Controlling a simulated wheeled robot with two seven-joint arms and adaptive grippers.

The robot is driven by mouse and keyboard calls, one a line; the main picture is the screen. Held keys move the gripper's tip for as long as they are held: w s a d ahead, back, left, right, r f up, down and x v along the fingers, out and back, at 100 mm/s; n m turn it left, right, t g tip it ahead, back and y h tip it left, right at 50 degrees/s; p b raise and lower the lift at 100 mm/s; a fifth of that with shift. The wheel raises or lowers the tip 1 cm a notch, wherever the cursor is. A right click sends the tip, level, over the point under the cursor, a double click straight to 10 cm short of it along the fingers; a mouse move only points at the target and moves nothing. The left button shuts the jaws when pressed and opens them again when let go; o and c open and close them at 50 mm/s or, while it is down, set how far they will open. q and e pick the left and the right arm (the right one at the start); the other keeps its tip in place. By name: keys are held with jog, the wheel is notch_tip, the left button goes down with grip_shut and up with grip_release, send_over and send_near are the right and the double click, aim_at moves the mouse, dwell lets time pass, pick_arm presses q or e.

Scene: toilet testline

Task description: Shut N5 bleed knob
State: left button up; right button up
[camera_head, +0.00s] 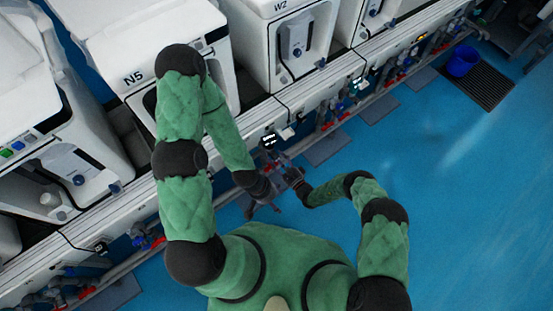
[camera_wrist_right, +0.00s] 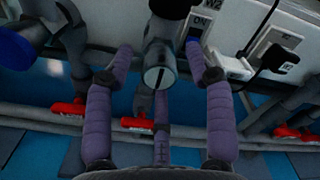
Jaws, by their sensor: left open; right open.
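The machine labelled N5 (camera_head: 133,76) stands at the upper left in the head view, partly covered by my left arm. In the right wrist view a dark round fitting with a slotted face (camera_wrist_right: 159,77) sits between the spread purple fingers of my right gripper (camera_wrist_right: 160,62). The fingers look apart from it on both sides; I cannot tell whether this is the N5 bleed knob. In the head view my right gripper (camera_head: 283,162) is at the pipework below the bench. My left gripper (camera_head: 263,207) is open just below it, small and dark there.
Red-handled valves (camera_wrist_right: 68,107) line the pipes. Blue floor (camera_head: 440,200) is clear to the right.

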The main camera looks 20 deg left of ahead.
jog(key=shift+w+a, duration=0.35)
jog(key=shift+a, duration=0.1)
grip_shut()
